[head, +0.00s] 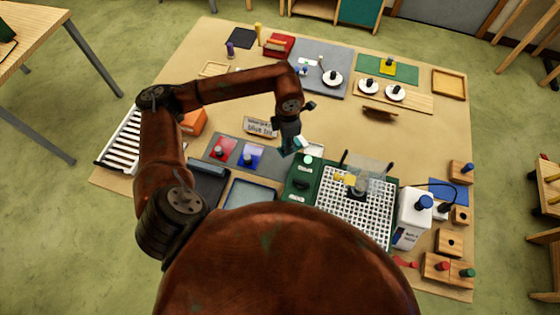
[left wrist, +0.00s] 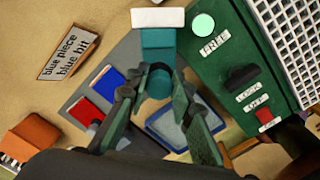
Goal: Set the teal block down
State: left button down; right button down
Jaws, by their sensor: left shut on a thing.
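My left gripper (head: 292,148) reaches over the middle of the table in the head view. In the left wrist view, the left gripper (left wrist: 158,90) has its fingers on either side of the round knob of the teal block (left wrist: 158,40), shut on it. A white strip (left wrist: 158,17) shows at the block's far edge. In the head view the teal block (head: 302,142) is small and partly hidden by the gripper. I cannot tell its exact height above the table. My right gripper is not in view.
A grey mat with a red tile (head: 222,147) and a blue tile (head: 250,155) lies left of the gripper. The green fixture (head: 300,186) with a white grid (head: 335,215) is close on the right. A "blue bit" sign (head: 260,126) stands behind the mat.

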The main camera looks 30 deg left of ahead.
pick_arm(q)
jog(key=n, duration=0.2)
jog(key=s+f+n+p, duration=0.1)
jog(key=n, duration=0.1)
jog(key=s+a+n+p, duration=0.1)
jog(key=shift+s+f+n, duration=0.15)
jog(key=shift+f+n, duration=0.15)
jog(key=shift+n, duration=0.1)
jog(key=f+p, duration=0.1)
jog(key=f, duration=0.2)
jog(key=f+n+p, duration=0.1)
jog(key=f, duration=0.3)
jog(key=f+n+p, duration=0.1)
jog(key=f, duration=0.2)
jog(key=shift+s+a+f, duration=0.1)
jog(key=shift+s+f, duration=0.25)
jog(key=shift+s, duration=0.05)
jog(key=shift+f, duration=0.25)
jog(key=c, duration=1.9)
grip_release()
jog(key=shift+o, duration=1.1)
jog(key=shift+r, duration=0.1)
